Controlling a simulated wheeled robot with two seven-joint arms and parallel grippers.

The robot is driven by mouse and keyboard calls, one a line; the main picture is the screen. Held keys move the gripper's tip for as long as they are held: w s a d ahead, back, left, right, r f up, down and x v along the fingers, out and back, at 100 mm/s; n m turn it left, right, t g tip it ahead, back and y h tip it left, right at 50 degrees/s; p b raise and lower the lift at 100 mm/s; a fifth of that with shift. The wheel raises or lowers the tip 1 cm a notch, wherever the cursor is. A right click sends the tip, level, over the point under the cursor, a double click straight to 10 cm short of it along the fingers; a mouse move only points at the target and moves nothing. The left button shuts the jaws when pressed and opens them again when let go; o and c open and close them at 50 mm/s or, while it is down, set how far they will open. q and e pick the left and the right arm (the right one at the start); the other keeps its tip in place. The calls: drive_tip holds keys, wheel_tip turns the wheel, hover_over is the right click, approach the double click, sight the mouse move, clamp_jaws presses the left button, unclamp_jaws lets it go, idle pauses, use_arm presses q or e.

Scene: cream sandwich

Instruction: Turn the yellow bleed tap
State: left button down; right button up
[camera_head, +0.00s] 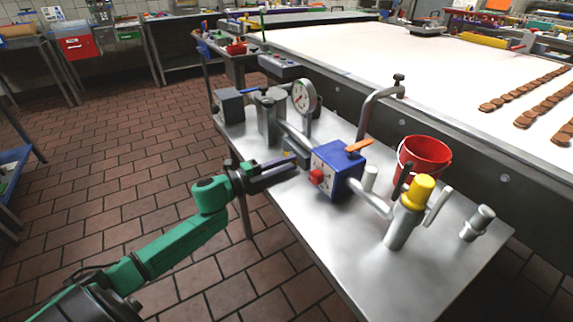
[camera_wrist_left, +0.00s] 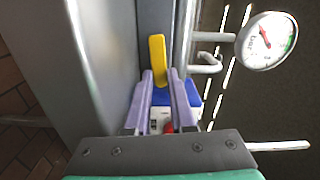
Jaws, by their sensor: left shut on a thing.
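The yellow bleed tap (camera_wrist_left: 157,54) shows in the left wrist view as a long, flat yellow lever. My left gripper (camera_wrist_left: 161,78) has its two lilac fingers shut around the near end of it. In the head view my left gripper (camera_head: 293,160) reaches in from the left, beside the blue box (camera_head: 337,172). Only a small yellow bit of the tap (camera_head: 290,154) shows there, at the fingertips. The rest is hidden by the fingers. My right gripper is in neither view.
The steel table (camera_head: 345,262) carries a dial gauge (camera_head: 303,97), a red knob (camera_head: 317,176), an orange lever (camera_head: 359,146), a yellow-capped cylinder (camera_head: 419,190) and a red bucket (camera_head: 424,158). A white conveyor (camera_head: 400,85) lies behind. The tiled floor at left is clear.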

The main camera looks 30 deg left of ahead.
use_arm(q)
drive_tip(key=c, duration=0.8)
unclamp_jaws()
drive_tip(key=shift+o, duration=0.2)
drive_tip(key=shift+f, duration=0.1)
